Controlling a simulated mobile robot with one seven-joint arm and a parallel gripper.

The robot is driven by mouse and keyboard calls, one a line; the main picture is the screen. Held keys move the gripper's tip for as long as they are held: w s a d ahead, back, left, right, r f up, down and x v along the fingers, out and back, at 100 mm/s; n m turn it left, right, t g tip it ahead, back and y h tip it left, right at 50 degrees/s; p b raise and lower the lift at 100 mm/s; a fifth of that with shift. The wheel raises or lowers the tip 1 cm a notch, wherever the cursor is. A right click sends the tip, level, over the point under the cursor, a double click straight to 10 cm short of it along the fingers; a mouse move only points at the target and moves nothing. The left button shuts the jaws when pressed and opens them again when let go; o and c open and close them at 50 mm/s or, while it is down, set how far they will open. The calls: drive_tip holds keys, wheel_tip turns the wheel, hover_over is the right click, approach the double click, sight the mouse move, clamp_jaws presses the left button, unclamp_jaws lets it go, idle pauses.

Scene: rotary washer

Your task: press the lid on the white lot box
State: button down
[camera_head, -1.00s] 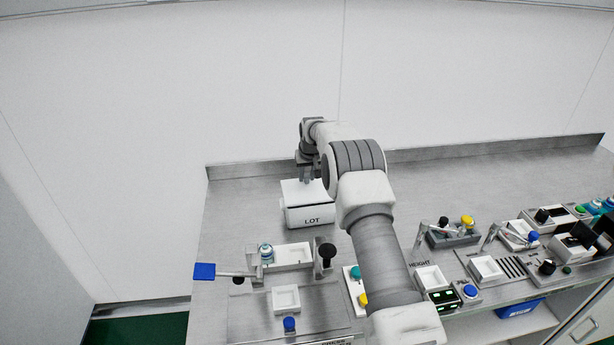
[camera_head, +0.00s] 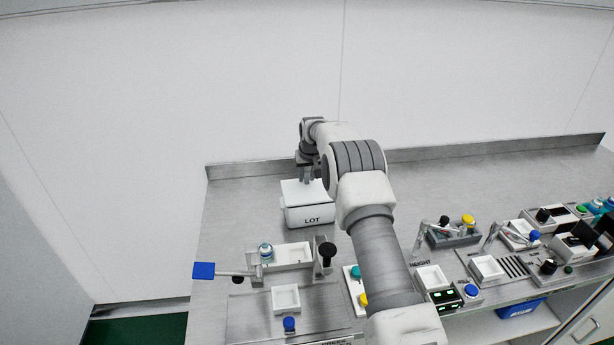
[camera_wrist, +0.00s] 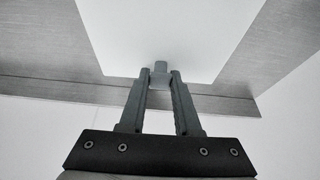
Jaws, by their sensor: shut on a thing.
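The white lot box (camera_head: 310,215), marked LOT, stands on the steel bench left of my arm. Its flat white lid (camera_head: 297,193) lies over the top of the box; I cannot tell whether it sits fully down. My gripper (camera_head: 306,178) is above the back part of the lid, pointing down. In the wrist view the lid (camera_wrist: 165,35) fills the upper middle, and my gripper (camera_wrist: 160,80) is shut on a small grey knob (camera_wrist: 160,68) at the lid's edge. My arm hides part of the right side of the box in the head view.
In front of the box is a fixture with a white tray (camera_head: 292,255), a black knob (camera_head: 327,250) and a blue-ended lever (camera_head: 204,270). Stations with trays and buttons (camera_head: 470,291) stand to the right. The bench's raised back edge runs behind the box. Bare bench lies left of it.

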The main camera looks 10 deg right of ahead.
drive_tip(key=shift+f+b, duration=0.25)
drive_tip(key=shift+b, duration=0.1)
idle(0.6)
drive_tip(key=c, duration=0.5)
unclamp_jaws()
drive_tip(key=shift+c, duration=0.2)
drive_tip(key=b+v, duration=0.1)
drive_tip(key=v, duration=1.6)
drive_tip(key=shift+r+b, duration=0.3)
drive_tip(key=shift+b, duration=0.1)
drive_tip(key=shift+s, duration=0.1)
